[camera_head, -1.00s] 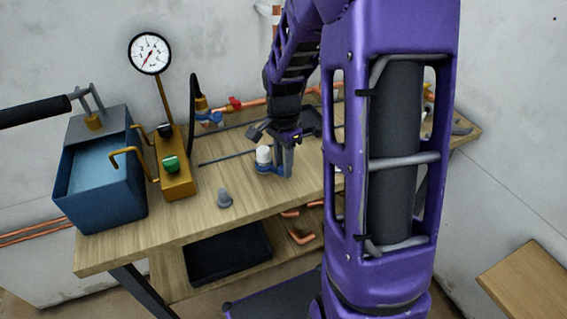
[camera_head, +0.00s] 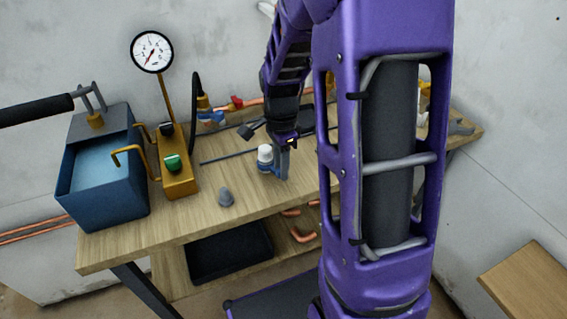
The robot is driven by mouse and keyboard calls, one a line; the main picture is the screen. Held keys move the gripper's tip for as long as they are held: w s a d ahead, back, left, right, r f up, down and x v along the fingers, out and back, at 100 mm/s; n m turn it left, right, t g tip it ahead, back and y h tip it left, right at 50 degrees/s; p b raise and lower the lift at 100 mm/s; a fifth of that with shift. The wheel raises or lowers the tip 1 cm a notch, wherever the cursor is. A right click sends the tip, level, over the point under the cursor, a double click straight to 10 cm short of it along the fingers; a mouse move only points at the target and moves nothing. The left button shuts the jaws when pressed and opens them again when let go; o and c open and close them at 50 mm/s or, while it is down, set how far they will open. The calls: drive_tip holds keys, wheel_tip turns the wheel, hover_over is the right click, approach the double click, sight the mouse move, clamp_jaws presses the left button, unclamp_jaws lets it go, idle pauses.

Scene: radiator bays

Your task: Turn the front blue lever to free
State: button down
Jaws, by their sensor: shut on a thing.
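Near the middle of the bench stands a small white-capped fitting (camera_head: 265,152). A blue part, which looks like the front blue lever (camera_head: 267,168), shows at its base, beside my fingers. My gripper (camera_head: 282,172) reaches down from above, just right of the white cap, and its jaws are shut on what appears to be this lever. The fingers hide part of it, so its exact angle cannot be told. Another blue handle (camera_head: 212,117) sits farther back on the pipework, next to a red handle (camera_head: 236,102).
A blue tank (camera_head: 103,190) with a pump handle and a yellow manifold with a green knob (camera_head: 173,163) stand at the left, below a round gauge (camera_head: 152,52). A grey cone (camera_head: 226,197) stands near the bench's front edge. My arm hides much of the bench's right side.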

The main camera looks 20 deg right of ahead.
drive_tip(key=shift+s+a+r+m+p, duration=0.1)
drive_tip(key=shift+a+m+p, duration=0.45)
drive_tip(key=shift+m, duration=0.55)
drive_tip(key=shift+s+a+r+m+p, duration=0.1)
drive_tip(key=shift+a+m+p, duration=0.2)
drive_tip(key=shift+a+m, duration=0.6)
drive_tip(key=shift+w+a+m+p, duration=0.15)
drive_tip(key=shift+a+m+p, duration=0.15)
drive_tip(key=shift+m+p, duration=0.5)
drive_tip(key=shift+w+a+m+p, duration=0.1)
drive_tip(key=shift+a+m+p, duration=0.3)
drive_tip(key=shift+m, duration=0.7)
drive_tip(key=shift+w+a+f+m+p, duration=0.1)
drive_tip(key=shift+w+a+m+p, duration=0.1)
drive_tip(key=shift+m+p, duration=0.45)
drive_tip(key=shift+w+a+m+p, duration=0.1)
drive_tip(key=shift+a+m+p, duration=0.1)
drive_tip(key=shift+m+p, duration=0.15)
drive_tip(key=c, duration=0.7)
unclamp_jaws()
drive_tip(key=shift+f, duration=0.1)
drive_tip(key=shift+o, duration=0.2)
wheel_tip(320, 180, up, 18)
drive_tip(key=p, duration=0.3)
drive_tip(key=shift+f, duration=0.25)
